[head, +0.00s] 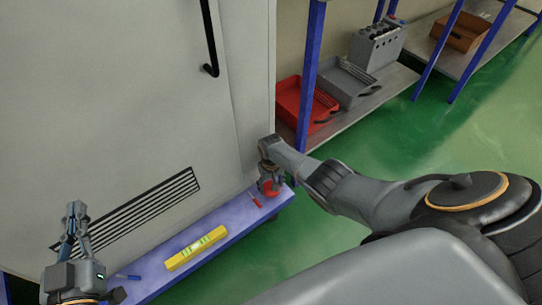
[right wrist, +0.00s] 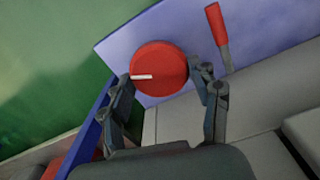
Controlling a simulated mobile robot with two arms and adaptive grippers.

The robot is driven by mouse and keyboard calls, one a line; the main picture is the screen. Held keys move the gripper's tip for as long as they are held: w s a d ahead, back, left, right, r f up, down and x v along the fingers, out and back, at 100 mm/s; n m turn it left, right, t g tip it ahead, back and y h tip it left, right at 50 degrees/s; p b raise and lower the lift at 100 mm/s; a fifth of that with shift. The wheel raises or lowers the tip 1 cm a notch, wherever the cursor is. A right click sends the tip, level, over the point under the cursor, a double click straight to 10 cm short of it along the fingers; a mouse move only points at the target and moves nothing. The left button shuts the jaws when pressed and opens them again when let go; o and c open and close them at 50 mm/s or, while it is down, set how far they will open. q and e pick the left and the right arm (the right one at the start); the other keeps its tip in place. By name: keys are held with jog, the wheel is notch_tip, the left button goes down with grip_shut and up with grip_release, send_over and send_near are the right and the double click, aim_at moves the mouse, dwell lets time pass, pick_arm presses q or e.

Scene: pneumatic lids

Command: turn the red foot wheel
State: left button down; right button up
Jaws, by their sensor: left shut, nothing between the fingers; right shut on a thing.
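The red foot wheel (right wrist: 160,68) is a round red disc with a white mark on its left side, in the right wrist view. My right gripper (right wrist: 162,82) has its fingers on opposite sides of the wheel and is shut on it. In the head view the wheel (head: 268,187) shows small at the right end of the blue ledge, partly hidden by the right gripper (head: 269,178). My left gripper (head: 75,215) is shut and empty, raised in front of the cabinet at the lower left.
A yellow level (head: 196,247) lies on the blue ledge (head: 231,222). A red-handled tool (right wrist: 217,36) lies beside the wheel. The grey cabinet (head: 110,110) rises behind. Shelves with a red bin (head: 300,103) stand at the back right. Green floor (head: 415,125) is clear.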

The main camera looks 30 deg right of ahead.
pick_arm(q)
jog(key=shift+f, duration=0.25)
pick_arm(e)
jog(key=shift+s+m, duration=0.1)
jog(key=shift+m, duration=0.2)
jog(key=o, duration=1.2)
jog(key=shift+c, duration=0.2)
pick_arm(q)
jog(key=shift+f, duration=0.1)
pick_arm(e)
notch_tip(320, 180, up, 12)
